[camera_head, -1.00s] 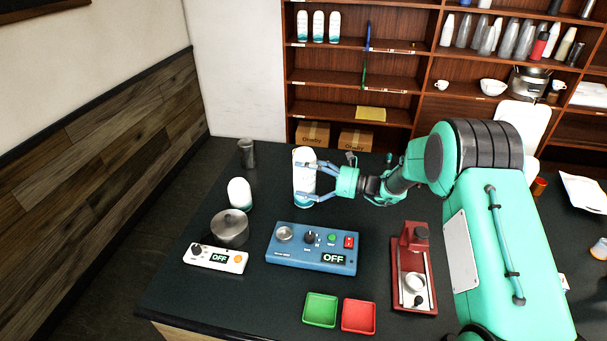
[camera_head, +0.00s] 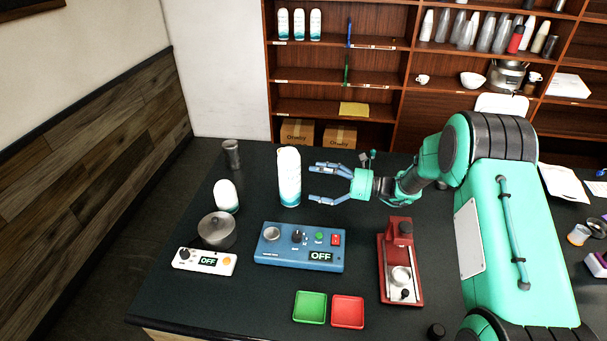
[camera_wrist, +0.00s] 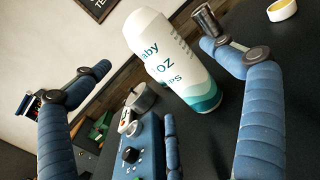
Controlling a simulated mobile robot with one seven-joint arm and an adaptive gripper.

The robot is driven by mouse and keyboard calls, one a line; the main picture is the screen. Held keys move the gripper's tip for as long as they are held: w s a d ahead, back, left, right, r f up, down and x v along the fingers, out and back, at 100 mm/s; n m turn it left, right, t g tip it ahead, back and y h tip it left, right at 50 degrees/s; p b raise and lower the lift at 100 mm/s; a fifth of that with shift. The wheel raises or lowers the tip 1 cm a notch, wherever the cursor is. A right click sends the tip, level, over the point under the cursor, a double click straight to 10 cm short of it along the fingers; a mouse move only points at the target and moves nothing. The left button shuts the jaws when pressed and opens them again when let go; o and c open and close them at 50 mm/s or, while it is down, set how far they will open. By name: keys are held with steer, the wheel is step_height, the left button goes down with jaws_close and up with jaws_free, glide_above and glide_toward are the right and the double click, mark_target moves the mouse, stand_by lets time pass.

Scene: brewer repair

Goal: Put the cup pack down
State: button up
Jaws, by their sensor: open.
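The cup pack (camera_head: 289,178) is a tall white cylinder with a teal band at its base. It stands upright on the dark table (camera_head: 180,290), behind the blue control box. My gripper (camera_head: 316,183) is open and empty, just to the right of the pack, with a clear gap between fingertips and pack. In the wrist view the pack (camera_wrist: 172,60) shows its printed lettering, ahead of my spread fingers (camera_wrist: 160,95). Nothing visibly touches the pack.
A blue control box (camera_head: 300,247) stands in front of the pack. A shorter white pack (camera_head: 226,196), a metal pot (camera_head: 217,230) and a white scale-like box (camera_head: 204,261) stand left. A metal cup (camera_head: 232,154) is behind. A red device (camera_head: 400,262) stands right; green (camera_head: 310,307) and red trays (camera_head: 348,311) lie in front.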

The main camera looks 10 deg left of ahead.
steer(key=shift+s+d, duration=0.2)
steer(key=shift+d, duration=1)
steer(key=s+d+r+n+g+h, duration=0.1)
steer(key=s+d+r+n+h, duration=0.1)
steer(key=s+r+n+h, duration=0.65)
steer(key=s+d+r+n+g+y, duration=0.15)
steer(key=s+r, duration=0.45)
steer(key=s, duration=0.7)
steer(key=s+d+r+n+t+h, duration=0.2)
steer(key=s+d+n+t+h, duration=0.1)
steer(key=s+d, duration=0.7)
steer(key=s+d+r+n+t+h, duration=0.2)
steer(key=s+d+n+h, duration=0.4)
steer(key=s+d, duration=0.5)
steer(key=s+t+h, duration=0.1)
steer(key=s+h, duration=0.1)
steer(key=s, duration=0.1)
steer(key=shift+s+d+r, duration=0.3)
steer(key=shift+s, duration=0.1)
